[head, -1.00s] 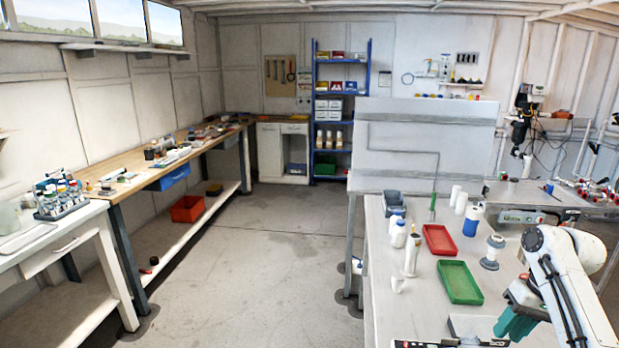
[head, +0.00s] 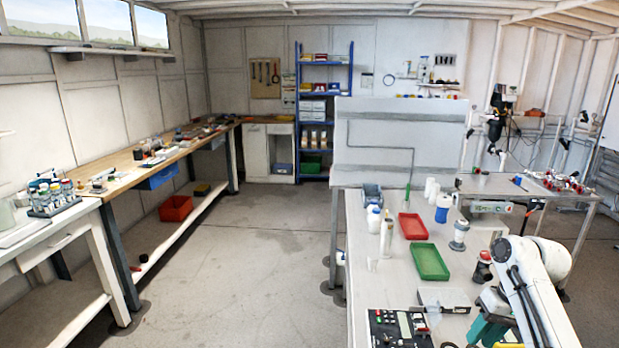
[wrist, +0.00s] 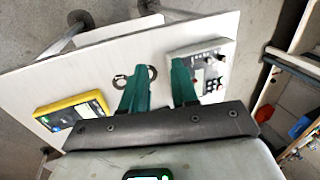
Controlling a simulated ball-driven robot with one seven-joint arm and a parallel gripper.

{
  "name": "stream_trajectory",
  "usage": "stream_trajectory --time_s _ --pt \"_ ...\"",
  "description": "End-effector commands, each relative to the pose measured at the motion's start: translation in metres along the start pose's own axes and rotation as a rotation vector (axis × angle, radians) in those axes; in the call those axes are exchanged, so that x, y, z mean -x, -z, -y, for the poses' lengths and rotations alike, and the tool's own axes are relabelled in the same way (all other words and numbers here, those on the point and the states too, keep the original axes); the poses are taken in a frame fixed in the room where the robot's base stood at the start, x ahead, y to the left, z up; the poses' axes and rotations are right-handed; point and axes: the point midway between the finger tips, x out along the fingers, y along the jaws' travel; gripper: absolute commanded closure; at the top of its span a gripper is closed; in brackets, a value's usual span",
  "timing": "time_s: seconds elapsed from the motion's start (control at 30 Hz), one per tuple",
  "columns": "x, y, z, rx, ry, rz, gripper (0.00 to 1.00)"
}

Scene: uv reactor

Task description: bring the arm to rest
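My gripper (wrist: 162,68) is open in the wrist view, its two teal fingers apart with nothing between them. It hangs over the white bench (wrist: 215,30), and I cannot tell the exact height. In the head view my gripper (head: 487,330) shows teal at the lower right, over the near part of the bench, with its fingertips hidden or cut off. My white arm is bent above it. It holds nothing that I can see.
Below are a yellow meter (wrist: 72,110), a grey control box (wrist: 205,65) and a dark ring (wrist: 151,73). Farther along stand a green tray (head: 430,262), a red tray (head: 412,226) and several bottles. Open floor (head: 240,270) lies left of the bench.

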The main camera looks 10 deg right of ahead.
Motion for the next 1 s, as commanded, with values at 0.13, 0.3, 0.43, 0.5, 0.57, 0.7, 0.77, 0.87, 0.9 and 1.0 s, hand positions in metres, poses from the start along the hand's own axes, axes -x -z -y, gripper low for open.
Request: stream_trajectory --time_s 0.13,0.3,0.43,0.5,0.57,0.7,0.77,0.87,0.9,1.0 --pt "-0.022 -0.009 0.014 0.02 0.005 -0.003 0.71" --pt "-0.055 -0.025 0.034 0.046 0.011 -0.007 0.71" --pt "-0.086 -0.045 0.051 0.067 0.013 -0.01 0.71" --pt "-0.106 -0.062 0.063 0.08 0.013 -0.014 0.71" --pt "-0.125 -0.081 0.073 0.093 0.011 -0.015 0.71" --pt "-0.164 -0.132 0.09 0.115 -0.007 -0.024 0.71" --pt "-0.176 -0.156 0.094 0.122 -0.02 -0.027 0.71" --pt "-0.192 -0.197 0.096 0.132 -0.05 -0.031 0.71" --pt "-0.196 -0.214 0.095 0.137 -0.065 -0.031 0.71" --pt "-0.202 -0.257 0.089 0.148 -0.108 -0.036 0.71"
